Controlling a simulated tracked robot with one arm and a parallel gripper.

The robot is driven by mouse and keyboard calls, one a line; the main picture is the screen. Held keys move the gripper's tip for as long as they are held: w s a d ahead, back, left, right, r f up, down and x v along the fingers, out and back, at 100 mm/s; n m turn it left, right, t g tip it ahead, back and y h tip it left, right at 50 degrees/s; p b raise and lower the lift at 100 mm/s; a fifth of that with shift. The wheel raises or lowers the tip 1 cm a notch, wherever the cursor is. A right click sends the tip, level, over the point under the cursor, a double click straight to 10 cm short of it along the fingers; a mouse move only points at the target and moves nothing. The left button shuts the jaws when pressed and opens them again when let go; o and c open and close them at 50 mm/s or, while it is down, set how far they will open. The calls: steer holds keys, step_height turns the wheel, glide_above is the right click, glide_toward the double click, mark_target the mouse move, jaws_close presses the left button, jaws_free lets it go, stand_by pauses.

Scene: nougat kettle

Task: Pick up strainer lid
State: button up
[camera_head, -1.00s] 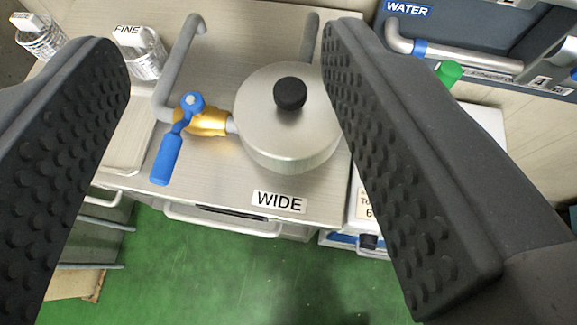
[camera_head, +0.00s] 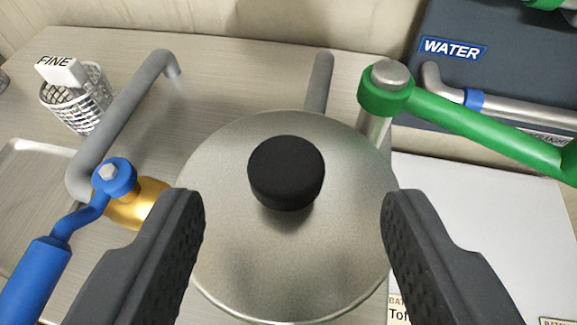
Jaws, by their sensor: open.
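The strainer lid (camera_head: 235,245) is a round, brushed metal disc with a black knob (camera_head: 286,173) at its centre. It sits level on the round metal vessel on the counter, in the middle of the view. My gripper (camera_head: 293,205) is open and empty. Its two dark, studded fingers lie on either side of the lid's near half, with the knob between and just beyond the fingertips. I cannot tell how high the fingertips are above the lid. The vessel under the lid is mostly hidden.
At left are a blue-handled valve (camera_head: 40,265) with a brass body and a grey pipe (camera_head: 120,115). A wire basket labelled FINE (camera_head: 85,105) stands behind. A green lever (camera_head: 480,122) reaches across at right, near a WATER panel (camera_head: 500,75). A white box (camera_head: 480,220) is below it.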

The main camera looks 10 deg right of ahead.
mark_target(287, 180)
steer(key=shift+f+b+x, duration=0.2)
steer(key=shift+b+x, duration=0.1)
steer(key=shift+x, duration=1)
steer(key=shift+f+b+x, duration=0.2)
steer(key=shift+b+x, duration=0.1)
steer(key=shift+x, duration=1)
steer(key=shift+w+a, duration=0.1)
steer(key=shift+w, duration=0.1)
steer(key=c, duration=1.1)
steer(key=shift+c, duration=0.2)
